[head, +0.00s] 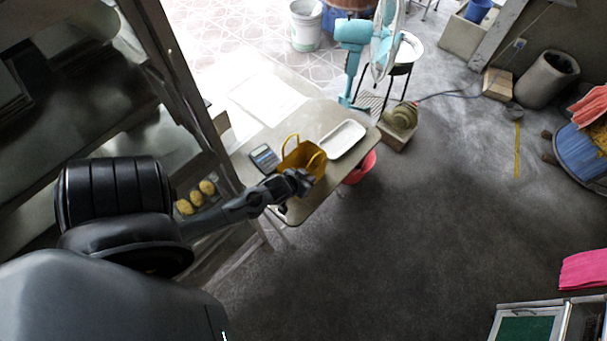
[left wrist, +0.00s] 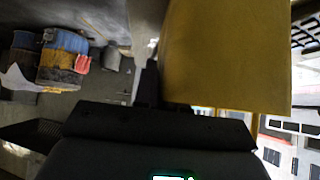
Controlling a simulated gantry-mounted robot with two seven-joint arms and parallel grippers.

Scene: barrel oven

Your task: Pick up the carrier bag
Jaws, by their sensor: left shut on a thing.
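The yellow carrier bag (head: 300,157) stands upright on the small table in the head view, with its two loop handles sticking up. My left gripper (head: 302,182) reaches it from the left and is shut on it at its near side. In the left wrist view the bag (left wrist: 228,55) fills the upper right, close against my left gripper (left wrist: 155,85). The exact spot of the grip is hidden. My right gripper is not in view.
The table (head: 270,137) also bears a calculator (head: 264,158) and a white tray (head: 343,138) close to the bag. A red basin (head: 361,168) is below the table's right edge. A turquoise fan (head: 384,40) stands behind.

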